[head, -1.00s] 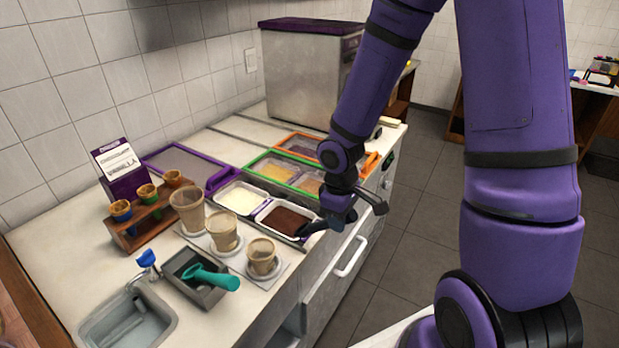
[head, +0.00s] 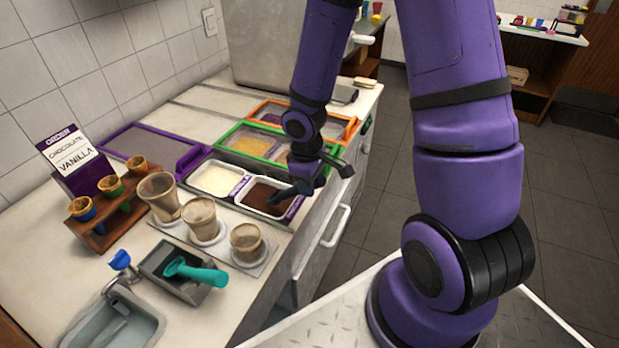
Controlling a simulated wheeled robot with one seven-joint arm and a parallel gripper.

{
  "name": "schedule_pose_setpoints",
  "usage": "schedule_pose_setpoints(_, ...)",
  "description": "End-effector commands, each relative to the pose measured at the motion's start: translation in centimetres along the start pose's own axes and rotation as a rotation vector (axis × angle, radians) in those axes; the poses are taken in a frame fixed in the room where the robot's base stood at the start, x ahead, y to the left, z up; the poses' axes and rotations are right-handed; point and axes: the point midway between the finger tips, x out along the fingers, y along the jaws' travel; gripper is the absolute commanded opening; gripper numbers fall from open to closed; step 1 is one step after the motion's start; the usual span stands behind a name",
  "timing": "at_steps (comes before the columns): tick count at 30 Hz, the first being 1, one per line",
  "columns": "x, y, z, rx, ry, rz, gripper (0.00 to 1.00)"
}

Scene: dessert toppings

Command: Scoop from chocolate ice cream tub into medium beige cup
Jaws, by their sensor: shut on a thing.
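The chocolate ice cream tub (head: 249,203) is a white-rimmed container of dark brown ice cream, set in the counter right of the vanilla tub. The medium beige cup (head: 203,218) stands upright in the middle of a row of three beige cups. My gripper (head: 308,184) is at the right side of the chocolate tub, low over it. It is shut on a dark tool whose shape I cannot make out. The tool's tip is at or just above the ice cream; contact is unclear. The fingertips are largely hidden by the wrist.
A large cup (head: 160,197) and a small cup (head: 247,243) flank the medium one. A teal scoop (head: 195,272) lies in a grey bin (head: 160,262) in front. Cones stand in a wooden rack (head: 104,226). Orange and green trays lie behind the tubs.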

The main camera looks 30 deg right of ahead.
Motion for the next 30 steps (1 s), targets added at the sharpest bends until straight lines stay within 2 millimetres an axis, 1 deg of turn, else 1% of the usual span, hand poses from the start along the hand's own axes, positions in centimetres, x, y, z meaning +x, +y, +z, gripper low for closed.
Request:
schedule_pose_setpoints(20,4.1,0.0,-0.3,-0.002,-0.001,0.0,0.0)
schedule_pose_setpoints(30,5.9,0.0,-1.2,-0.003,0.0,0.0,0.0)
